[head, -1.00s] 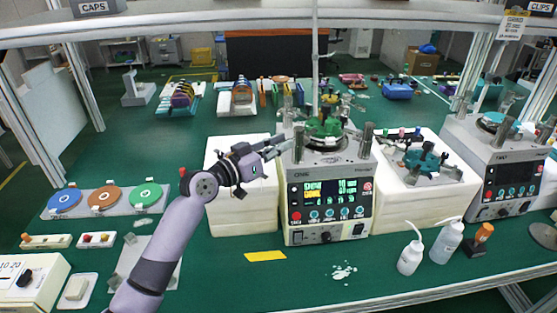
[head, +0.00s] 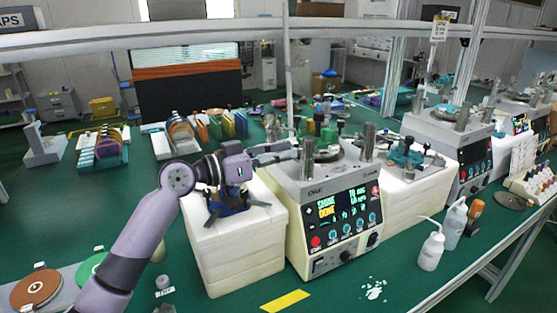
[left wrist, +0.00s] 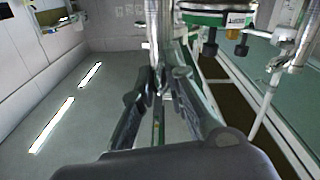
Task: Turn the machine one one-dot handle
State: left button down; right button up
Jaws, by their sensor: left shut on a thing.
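Machine one (head: 330,215) is the nearest grey-and-white lapping machine, with a lit display (head: 341,205) and a round plate on top. My left gripper (head: 292,150) reaches in from the left at the machine's upper left edge. In the left wrist view its fingers (left wrist: 160,84) are shut on an upright silver post (left wrist: 154,40), which I take as the one-dot handle. No dot is readable, and the fingers partly hide the grip. The green workpiece parts (head: 318,128) on the machine's top stand just right of the fingertips. My right gripper is not in view.
A white block stack (head: 235,255) with a blue fixture (head: 232,200) stands under my left forearm. Another white stack (head: 415,195) and a second machine (head: 455,135) stand to the right. White bottles (head: 431,249) and a yellow strip (head: 285,301) are in front on the green bench.

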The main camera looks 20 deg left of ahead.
pick_arm(q)
jog(key=shift+a, duration=0.1)
dwell(0.3)
jog(key=c, duration=1.6)
grip_release()
jog(key=v, duration=1.2)
